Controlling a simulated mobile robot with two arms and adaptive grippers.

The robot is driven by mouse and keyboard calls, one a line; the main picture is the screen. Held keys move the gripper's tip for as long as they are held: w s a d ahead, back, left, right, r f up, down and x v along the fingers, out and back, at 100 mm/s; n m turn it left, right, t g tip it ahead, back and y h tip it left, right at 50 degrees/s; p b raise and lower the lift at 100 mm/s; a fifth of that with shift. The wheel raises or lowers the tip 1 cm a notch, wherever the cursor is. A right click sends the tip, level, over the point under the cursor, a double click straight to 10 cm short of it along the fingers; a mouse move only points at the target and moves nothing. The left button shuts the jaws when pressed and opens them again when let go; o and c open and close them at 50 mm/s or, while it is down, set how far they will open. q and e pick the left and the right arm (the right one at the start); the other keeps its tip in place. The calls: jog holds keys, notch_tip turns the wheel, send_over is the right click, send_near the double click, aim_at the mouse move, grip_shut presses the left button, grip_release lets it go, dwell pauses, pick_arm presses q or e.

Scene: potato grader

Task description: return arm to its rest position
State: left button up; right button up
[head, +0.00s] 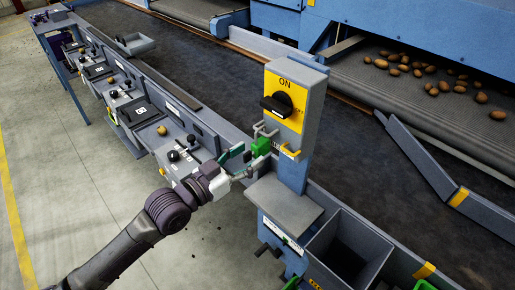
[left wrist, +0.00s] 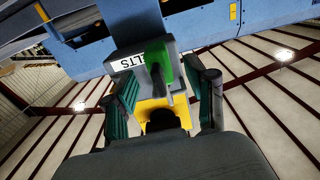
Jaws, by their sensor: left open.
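My left arm (head: 130,240) reaches in from the lower left. In the left wrist view the two dark green-padded fingers (left wrist: 162,98) stand apart, open. A green block-like piece (head: 261,147) on the post shows beyond the fingers; it also shows between them in the wrist view (left wrist: 162,66). I cannot tell whether a finger touches it. My right gripper is not in view.
The post carries a yellow "ON" plate (head: 295,88) with a black rotary switch (head: 276,104), and a small shelf (head: 284,205). An open grey bin (head: 380,245) stands to its right. A dark conveyor (head: 170,55) lies behind. Potatoes (head: 432,88) lie on the far belt. Left floor (head: 60,190) is clear.

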pick_arm(q)
jog(key=v, duration=0.8)
jog(key=w+a+f+n+y, duration=0.25)
jog(key=a+f, duration=0.25)
jog(key=f, duration=0.6)
jog(key=w+a+f+n+y, duration=0.2)
jog(key=w+a+f+y, duration=0.15)
jog(key=f, duration=0.65)
jog(key=s+a+f+n+g+y, duration=0.1)
jog(key=s+a+f+y, duration=0.15)
jog(key=f, duration=0.55)
jog(key=s+a+f+g+y, duration=0.2)
jog(key=s+a+f, duration=0.2)
jog(key=f, duration=0.5)
jog(key=s+a+f+g+y, duration=0.2)
jog(key=s+f+g, duration=0.2)
jog(key=s+f, duration=1.3)
jog(key=s+d+f+g, duration=0.1)
jog(key=s+f+g, duration=0.1)
jog(key=s, duration=0.9)
jog(key=s+d+f+n+g, duration=0.1)
jog(key=s+f, duration=0.3)
jog(key=s, duration=0.7)
jog(key=shift+d+g, duration=0.3)
jog(key=shift+g, duration=0.6)
jog(key=shift+c, duration=0.4)
